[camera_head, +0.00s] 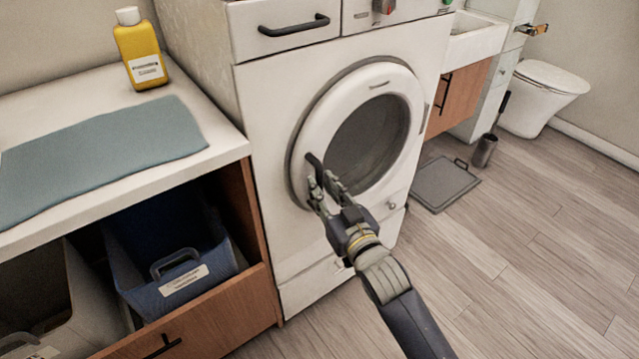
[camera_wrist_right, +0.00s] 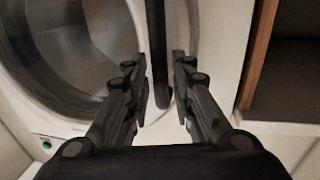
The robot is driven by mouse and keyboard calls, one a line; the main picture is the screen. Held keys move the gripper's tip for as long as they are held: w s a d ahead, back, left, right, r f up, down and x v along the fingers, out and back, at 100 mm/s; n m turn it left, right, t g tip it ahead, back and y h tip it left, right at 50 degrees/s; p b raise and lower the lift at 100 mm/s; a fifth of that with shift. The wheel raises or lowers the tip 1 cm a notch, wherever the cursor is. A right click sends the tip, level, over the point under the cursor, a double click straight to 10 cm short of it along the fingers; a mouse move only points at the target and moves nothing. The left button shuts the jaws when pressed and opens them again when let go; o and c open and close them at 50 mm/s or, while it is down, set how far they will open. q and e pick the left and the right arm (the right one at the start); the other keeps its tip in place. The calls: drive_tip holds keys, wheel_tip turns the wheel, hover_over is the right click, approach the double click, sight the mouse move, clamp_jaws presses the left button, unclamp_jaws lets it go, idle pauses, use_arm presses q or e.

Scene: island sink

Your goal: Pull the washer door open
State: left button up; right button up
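The white washer (camera_head: 270,110) stands in the middle of the head view. Its round door (camera_head: 318,120) has a white rim and dark glass and looks shut against the front. A dark handle (camera_head: 313,160) is on the door's left edge. My right gripper (camera_head: 322,185) is at this handle, reaching in from below. In the right wrist view the handle (camera_wrist_right: 157,50) runs upright between the two fingers, which are apart. It is nearer the left finger, and a gap shows on the right. I cannot tell whether either finger touches it. My left gripper is not in view.
A counter (camera_head: 215,130) with a yellow bottle (camera_head: 139,45) and a blue-grey mat (camera_head: 95,155) is left of the washer. Below it, a blue bin (camera_head: 165,290) sits in an open drawer (camera_head: 215,320).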

drive_tip(key=shift+x, duration=1.25)
clamp_jaws()
drive_tip(key=shift+d, duration=0.15)
